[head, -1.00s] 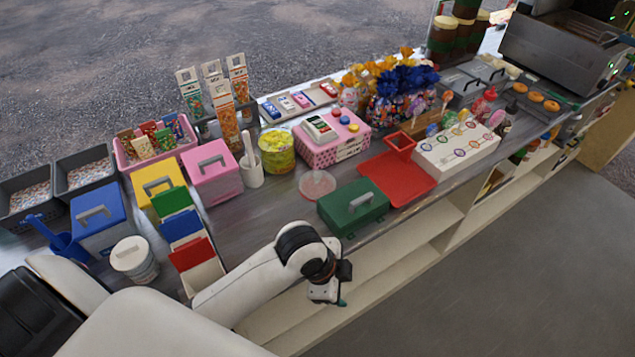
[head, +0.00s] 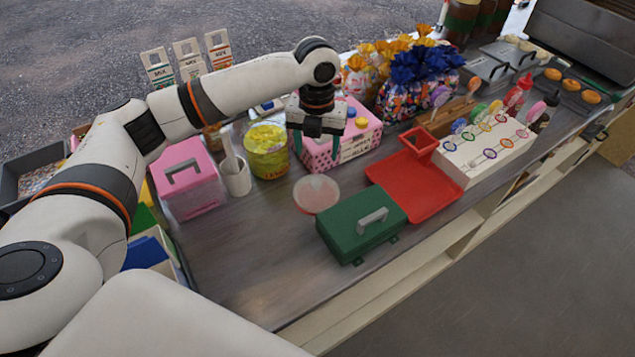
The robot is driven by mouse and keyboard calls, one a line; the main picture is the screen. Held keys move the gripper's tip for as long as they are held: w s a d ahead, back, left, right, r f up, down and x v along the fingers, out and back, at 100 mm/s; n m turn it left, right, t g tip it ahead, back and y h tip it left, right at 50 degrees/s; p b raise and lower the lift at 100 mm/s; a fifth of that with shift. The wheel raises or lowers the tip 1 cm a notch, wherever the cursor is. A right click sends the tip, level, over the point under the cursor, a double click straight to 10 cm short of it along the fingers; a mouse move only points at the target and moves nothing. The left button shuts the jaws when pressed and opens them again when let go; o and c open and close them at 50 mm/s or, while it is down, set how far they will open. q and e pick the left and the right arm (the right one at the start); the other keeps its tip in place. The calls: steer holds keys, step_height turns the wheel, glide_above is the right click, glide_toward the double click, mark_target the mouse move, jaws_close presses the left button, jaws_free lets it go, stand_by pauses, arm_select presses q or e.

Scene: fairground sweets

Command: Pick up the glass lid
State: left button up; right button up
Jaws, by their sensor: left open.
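The glass lid (head: 316,193) looks like a round, see-through disc with a pinkish rim. It lies on the grey counter between the white cup and the green box. The exact height of the gripper over the counter is hard to tell. My right gripper is not in view.
A green box (head: 345,232) with a handle stands close to the lid's lower right. A red tray (head: 425,192) lies to the right. A yellow tub (head: 266,160), a white cup (head: 235,180) and a pink box (head: 362,142) stand around. Bare counter (head: 245,255) lies at the lower left.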

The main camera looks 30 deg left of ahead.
mark_target(316, 182)
arm_select(q)
steer(key=f, duration=0.2)
steer(key=shift+s+d+f+p, duration=0.15)
steer(key=shift+s+f+p, duration=0.2)
steer(key=shift+s+p, duration=0.05)
step_height(316, 182, down, 3)
steer(key=shift+w+r, duration=0.1)
steer(key=shift+r, duration=0.1)
step_height(316, 182, down, 3)
steer(key=shift+f+p, duration=0.2)
steer(key=shift+p, duration=0.6)
step_height(316, 182, down, 2)
steer(key=shift+f, duration=0.1)
steer(key=shift+w+f, duration=0.1)
steer(key=shift+f, duration=0.15)
steer(key=shift+c, duration=0.7)
steer(key=c, duration=1.2)
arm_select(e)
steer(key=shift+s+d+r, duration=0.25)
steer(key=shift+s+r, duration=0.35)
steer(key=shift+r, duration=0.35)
